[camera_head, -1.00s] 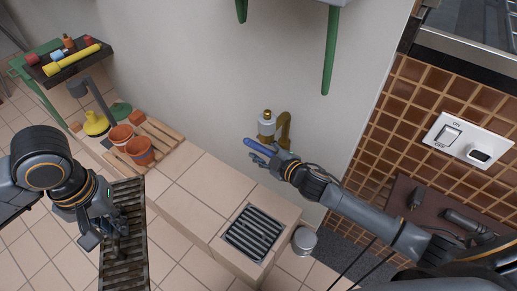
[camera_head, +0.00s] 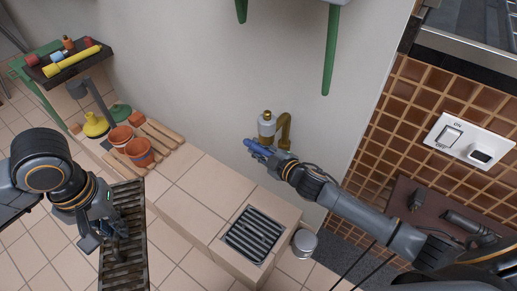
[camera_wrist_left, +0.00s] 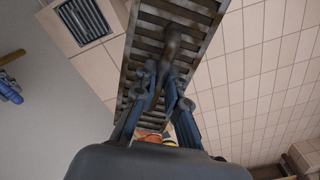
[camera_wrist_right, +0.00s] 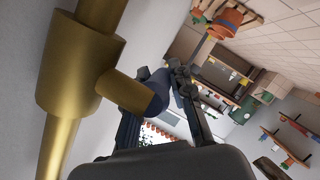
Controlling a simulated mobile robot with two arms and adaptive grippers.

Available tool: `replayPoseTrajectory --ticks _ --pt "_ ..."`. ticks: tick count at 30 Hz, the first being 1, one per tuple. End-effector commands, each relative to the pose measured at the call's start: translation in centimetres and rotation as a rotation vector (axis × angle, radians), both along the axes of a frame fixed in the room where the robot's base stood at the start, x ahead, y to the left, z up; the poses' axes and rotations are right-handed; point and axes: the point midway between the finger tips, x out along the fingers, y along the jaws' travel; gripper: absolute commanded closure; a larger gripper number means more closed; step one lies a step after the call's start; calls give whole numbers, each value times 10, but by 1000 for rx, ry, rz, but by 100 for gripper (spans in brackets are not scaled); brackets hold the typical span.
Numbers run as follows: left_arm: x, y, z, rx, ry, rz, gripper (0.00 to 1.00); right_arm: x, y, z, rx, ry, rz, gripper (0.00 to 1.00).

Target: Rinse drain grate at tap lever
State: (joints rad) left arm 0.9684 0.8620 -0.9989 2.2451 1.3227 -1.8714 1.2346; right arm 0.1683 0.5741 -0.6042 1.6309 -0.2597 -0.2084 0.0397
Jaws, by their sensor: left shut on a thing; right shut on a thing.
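The long, dirty slatted drain grate (camera_head: 125,272) hangs at the lower left of the head view. My left gripper (camera_head: 118,232) is shut on its middle bar; the left wrist view shows the grate (camera_wrist_left: 185,35) and the fingers (camera_wrist_left: 165,92) up close. The brass tap (camera_head: 266,128) is on the wall, its spout curving to the right. My right gripper (camera_head: 266,154) is shut on the blue tap lever (camera_head: 256,147). In the right wrist view the lever (camera_wrist_right: 158,90) sits between the fingers beside the brass body (camera_wrist_right: 72,68). No water is visible.
A tiled ledge (camera_head: 185,190) below the tap holds a square slotted drain (camera_head: 254,233). A metal can (camera_head: 304,241) stands at its right. Terracotta pots (camera_head: 140,150), a yellow plunger (camera_head: 95,123) and wooden slats (camera_head: 165,133) sit at the ledge's far end.

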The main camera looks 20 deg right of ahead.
Motion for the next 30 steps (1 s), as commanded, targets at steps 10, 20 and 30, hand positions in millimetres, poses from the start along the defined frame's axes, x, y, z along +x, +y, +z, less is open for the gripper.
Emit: replayPoseTrajectory --ticks 10,20,30 --pt "0 0 -47 -1 -2 0 100 -2 0 8 152 -186 -1 100" --pt "0 0 -48 -1 -2 0 100 -3 -1 15 172 -220 0 100" --pt "0 0 -48 -1 -2 0 100 -3 -1 16 171 -220 0 55"
